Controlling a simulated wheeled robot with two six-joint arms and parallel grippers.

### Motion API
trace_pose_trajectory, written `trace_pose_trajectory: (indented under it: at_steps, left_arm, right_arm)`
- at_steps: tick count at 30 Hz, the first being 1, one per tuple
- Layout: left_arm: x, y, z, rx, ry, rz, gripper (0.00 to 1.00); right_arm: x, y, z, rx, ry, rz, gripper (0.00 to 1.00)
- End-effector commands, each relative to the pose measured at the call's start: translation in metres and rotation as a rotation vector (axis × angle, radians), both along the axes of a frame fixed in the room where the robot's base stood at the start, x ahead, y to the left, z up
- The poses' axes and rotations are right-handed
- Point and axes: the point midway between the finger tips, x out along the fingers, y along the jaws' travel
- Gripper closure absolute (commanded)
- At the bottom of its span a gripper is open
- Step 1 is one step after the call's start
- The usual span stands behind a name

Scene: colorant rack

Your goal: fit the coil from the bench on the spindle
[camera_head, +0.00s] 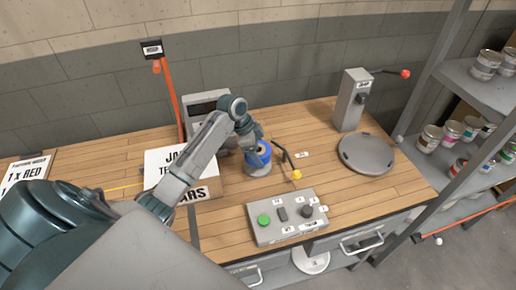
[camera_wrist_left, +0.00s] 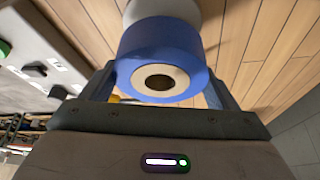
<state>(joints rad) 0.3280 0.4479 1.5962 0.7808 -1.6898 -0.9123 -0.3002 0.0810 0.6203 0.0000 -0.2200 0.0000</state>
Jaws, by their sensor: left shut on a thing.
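The coil is a blue roll with a pale core ring and a dark centre hole. In the left wrist view the coil (camera_wrist_left: 160,52) sits between the two fingers of my left gripper (camera_wrist_left: 160,84), which is shut on it. In the head view the blue coil (camera_head: 259,156) shows just beyond my left gripper (camera_head: 253,148), above a grey round base (camera_head: 258,170) on the bench. A pale rounded part (camera_wrist_left: 172,10) lies behind the coil in the wrist view. I cannot make out a separate spindle, nor whether the coil touches the base. My right gripper is out of view.
A control box (camera_head: 286,218) with a green button stands in front, and a bent black lever with a yellow tip (camera_head: 296,175) is right of the coil. A grey round plate (camera_head: 366,154) and lever post (camera_head: 351,100) stand right.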

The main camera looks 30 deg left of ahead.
Motion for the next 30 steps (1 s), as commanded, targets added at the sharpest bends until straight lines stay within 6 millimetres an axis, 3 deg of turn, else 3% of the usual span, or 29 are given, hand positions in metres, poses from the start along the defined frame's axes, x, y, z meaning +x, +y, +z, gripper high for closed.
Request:
trace_pose_trajectory:
  at_steps: [30]
  left_arm:
    - [0.0, 0.0, -0.026, 0.0, 0.0, 0.001, 0.46]
  right_arm:
    - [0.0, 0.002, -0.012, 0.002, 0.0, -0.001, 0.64]
